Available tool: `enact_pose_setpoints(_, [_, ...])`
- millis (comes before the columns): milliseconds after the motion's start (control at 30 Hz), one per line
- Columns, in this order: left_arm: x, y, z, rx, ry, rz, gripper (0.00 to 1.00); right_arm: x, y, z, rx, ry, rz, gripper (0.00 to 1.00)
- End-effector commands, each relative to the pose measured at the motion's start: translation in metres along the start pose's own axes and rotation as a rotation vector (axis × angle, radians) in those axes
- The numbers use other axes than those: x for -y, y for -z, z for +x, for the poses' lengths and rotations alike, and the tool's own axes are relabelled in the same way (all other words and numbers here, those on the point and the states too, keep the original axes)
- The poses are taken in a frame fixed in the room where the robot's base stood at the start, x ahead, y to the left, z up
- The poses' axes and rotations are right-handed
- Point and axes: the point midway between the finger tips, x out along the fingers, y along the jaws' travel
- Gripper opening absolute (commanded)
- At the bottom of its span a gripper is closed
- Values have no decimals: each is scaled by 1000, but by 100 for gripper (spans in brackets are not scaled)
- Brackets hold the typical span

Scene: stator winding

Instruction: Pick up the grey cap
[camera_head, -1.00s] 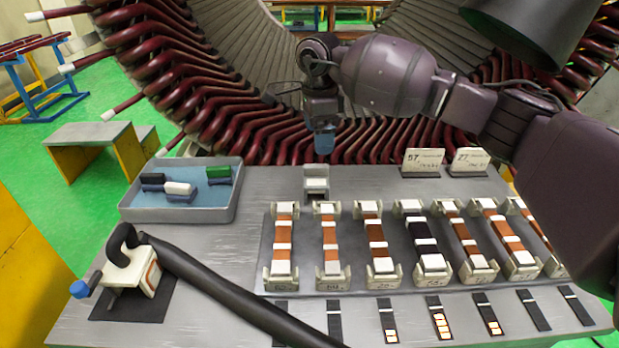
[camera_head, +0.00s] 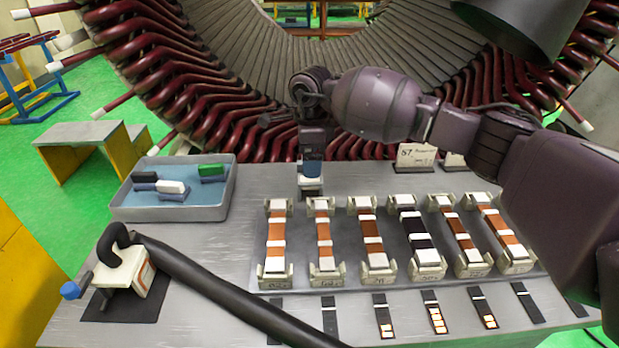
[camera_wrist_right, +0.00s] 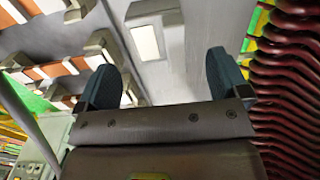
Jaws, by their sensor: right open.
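No part is clearly marked as the grey cap. A small pale grey block-like piece (camera_head: 311,188) stands on the table behind the coil rack, partly hidden by my right gripper (camera_head: 312,170). The gripper points down, at or just above it; whether they touch cannot be told. In the right wrist view, my right gripper (camera_wrist_right: 160,62) has its two blue-padded fingers wide apart with nothing held. A pale rectangular face (camera_wrist_right: 147,42) lies beyond and between the fingertips. My left gripper is not in view.
A blue tray (camera_head: 226,195) at the left holds black, white and green pieces. A rack (camera_head: 345,284) of several orange and dark coils lies right of centre. A white device with a thick black hose (camera_head: 210,285) sits at the front left. The large stator (camera_head: 240,150) stands behind.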

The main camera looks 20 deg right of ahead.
Motion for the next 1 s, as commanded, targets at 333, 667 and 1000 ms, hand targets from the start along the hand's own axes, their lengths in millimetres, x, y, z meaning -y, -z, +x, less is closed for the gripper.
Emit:
enact_pose_setpoints(333, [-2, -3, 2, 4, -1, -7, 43, -3, 1, 39, 0, -1, 0, 94])
enact_pose_setpoints(667, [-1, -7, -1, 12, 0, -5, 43, -3, 1, 38, 0, -1, 0, 71])
enact_pose_setpoints(1000, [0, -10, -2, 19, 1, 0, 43, -3, 1, 38, 0, -1, 0, 38])
